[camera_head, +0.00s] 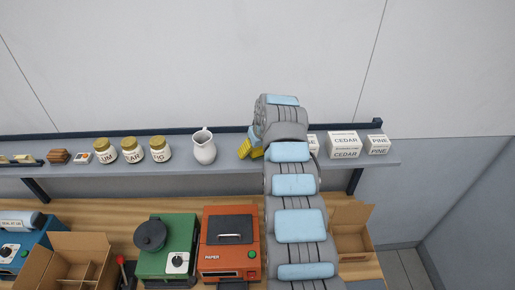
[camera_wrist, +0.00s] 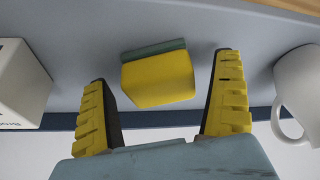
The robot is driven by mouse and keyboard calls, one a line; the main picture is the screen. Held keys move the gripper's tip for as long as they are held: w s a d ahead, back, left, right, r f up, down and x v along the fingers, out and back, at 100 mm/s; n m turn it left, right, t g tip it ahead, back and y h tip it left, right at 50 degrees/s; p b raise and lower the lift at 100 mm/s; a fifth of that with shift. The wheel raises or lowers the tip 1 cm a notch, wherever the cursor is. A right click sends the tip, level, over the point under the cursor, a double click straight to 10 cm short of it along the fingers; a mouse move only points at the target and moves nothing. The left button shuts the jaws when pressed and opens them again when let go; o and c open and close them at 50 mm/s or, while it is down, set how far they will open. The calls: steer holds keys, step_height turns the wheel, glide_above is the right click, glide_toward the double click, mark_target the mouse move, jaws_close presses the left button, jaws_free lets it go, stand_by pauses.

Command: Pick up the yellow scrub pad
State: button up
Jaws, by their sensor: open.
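The yellow scrub pad (camera_wrist: 158,82) lies on the grey shelf, with a dark green layer along its far edge in the wrist view. My gripper (camera_wrist: 160,67) is open, with one yellow finger on each side of the pad. There is a visible gap between the pad and each finger, wider on the left. In the head view my gripper (camera_head: 249,149) is at the shelf, mostly hidden by my arm. The yellow patches there are too small to tell pad from fingers.
A white pitcher (camera_head: 204,147) stands left of my gripper on the shelf (camera_head: 380,161). White labelled boxes (camera_head: 344,145) stand to the right, and several lidded jars (camera_head: 133,150) farther left. A dark rail (camera_head: 90,135) runs along the shelf's back. Below is a bench with an orange machine (camera_head: 229,244).

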steer(key=shift+w+f, duration=0.1)
steer(key=shift+f, duration=0.1)
steer(key=c, duration=1.1)
steer(key=shift+c, duration=0.2)
steer(key=shift+r, duration=0.1)
